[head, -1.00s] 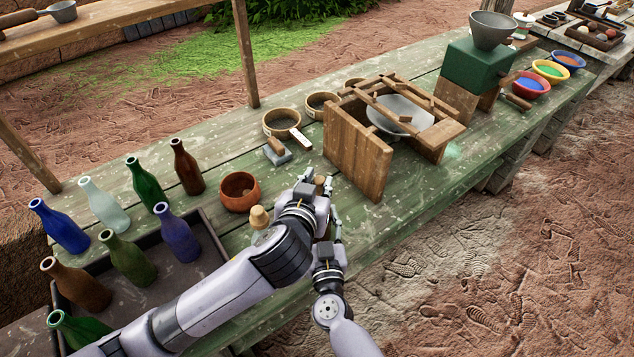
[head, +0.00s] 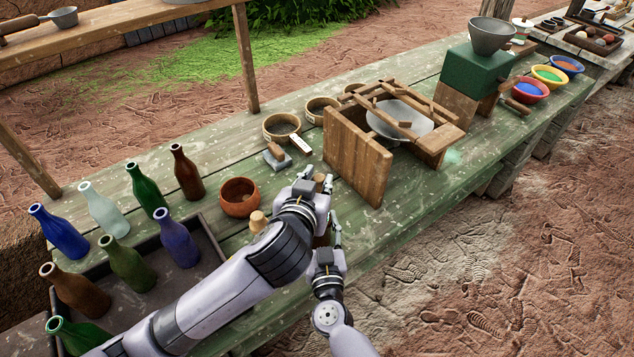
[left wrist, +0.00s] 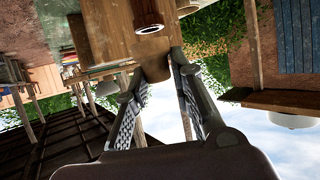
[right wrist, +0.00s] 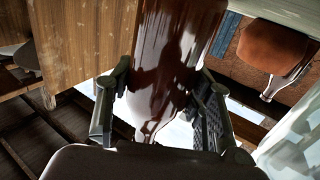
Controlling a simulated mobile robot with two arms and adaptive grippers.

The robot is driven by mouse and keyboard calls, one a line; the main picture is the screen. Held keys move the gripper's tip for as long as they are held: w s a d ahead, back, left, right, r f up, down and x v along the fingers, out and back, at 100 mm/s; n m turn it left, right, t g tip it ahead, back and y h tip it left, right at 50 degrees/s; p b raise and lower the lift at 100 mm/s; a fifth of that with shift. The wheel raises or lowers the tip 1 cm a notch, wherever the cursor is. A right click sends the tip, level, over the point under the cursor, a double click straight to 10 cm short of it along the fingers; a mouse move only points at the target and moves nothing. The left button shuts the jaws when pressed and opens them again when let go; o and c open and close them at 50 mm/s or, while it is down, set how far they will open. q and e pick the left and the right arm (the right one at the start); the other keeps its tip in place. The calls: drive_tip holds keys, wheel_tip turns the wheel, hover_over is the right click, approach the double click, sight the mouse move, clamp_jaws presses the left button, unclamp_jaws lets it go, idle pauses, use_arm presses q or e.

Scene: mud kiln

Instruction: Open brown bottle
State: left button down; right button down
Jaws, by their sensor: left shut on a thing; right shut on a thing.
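The brown bottle (right wrist: 165,60) fills the middle of the right wrist view, glossy and dark reddish brown. My right gripper (right wrist: 158,112) is shut around it. In the head view my right gripper (head: 335,232) is just below and right of the left one, and the bottle there is mostly hidden behind the arms. My left gripper (head: 325,182) is shut on a small brown stopper (left wrist: 153,62), which shows between its fingertips in the left wrist view.
Several coloured bottles (head: 126,262) stand at the left, some in a dark tray (head: 205,240). An orange-brown bowl (head: 240,197) and a tan stopper-like piece (head: 258,221) are left of my grippers. A wooden frame (head: 357,155) stands close behind them. The table's right front edge is clear.

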use_arm(q)
drive_tip(key=shift+r, duration=2.05)
use_arm(e)
drive_tip(key=c, duration=0.7)
unclamp_jaws()
